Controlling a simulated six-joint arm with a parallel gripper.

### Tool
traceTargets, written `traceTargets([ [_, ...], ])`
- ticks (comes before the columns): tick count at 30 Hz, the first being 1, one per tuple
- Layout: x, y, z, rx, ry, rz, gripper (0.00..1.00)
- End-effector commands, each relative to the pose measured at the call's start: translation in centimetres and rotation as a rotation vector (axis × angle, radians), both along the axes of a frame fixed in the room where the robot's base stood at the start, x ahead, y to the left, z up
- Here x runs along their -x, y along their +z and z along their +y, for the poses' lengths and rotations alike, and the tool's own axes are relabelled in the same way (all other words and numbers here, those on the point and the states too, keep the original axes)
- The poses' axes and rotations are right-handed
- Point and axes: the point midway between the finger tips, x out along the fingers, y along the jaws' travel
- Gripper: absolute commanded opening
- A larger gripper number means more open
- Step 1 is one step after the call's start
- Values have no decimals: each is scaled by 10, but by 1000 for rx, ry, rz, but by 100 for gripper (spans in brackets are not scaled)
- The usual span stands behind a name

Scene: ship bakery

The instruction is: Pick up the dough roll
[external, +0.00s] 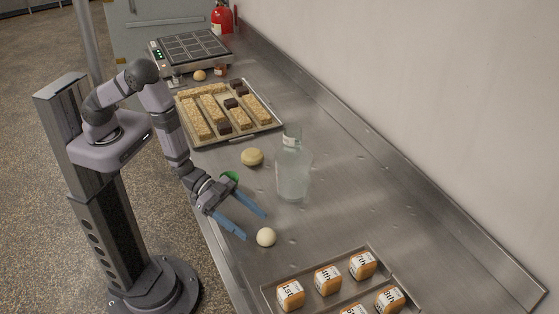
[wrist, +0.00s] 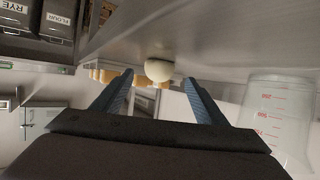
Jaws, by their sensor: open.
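A small pale round dough ball (external: 266,237), which I take as the dough roll, sits on the steel counter. My gripper (external: 255,226) is open and empty, with its two blue fingers pointing toward the ball. The ball appears just beyond the fingertips, not clearly between them. In the wrist view the dough ball (wrist: 159,70) shows in the gap between the finger ends, against the counter surface at the top of the picture. A flatter beige round piece (external: 252,157) lies farther back on the counter.
A tray (external: 268,292) of labelled bread cubes lies in front, and a tray (external: 275,124) of oat bars behind. A scale (external: 190,47) is at the back. The right side of the counter (external: 400,215) is mostly clear.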

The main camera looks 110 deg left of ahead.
Motion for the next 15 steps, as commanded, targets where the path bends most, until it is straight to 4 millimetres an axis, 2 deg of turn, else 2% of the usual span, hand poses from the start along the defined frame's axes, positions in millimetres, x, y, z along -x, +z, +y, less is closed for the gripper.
traceTargets([
  [15, -41, -16, -10, 1, -1, -1, 67],
])
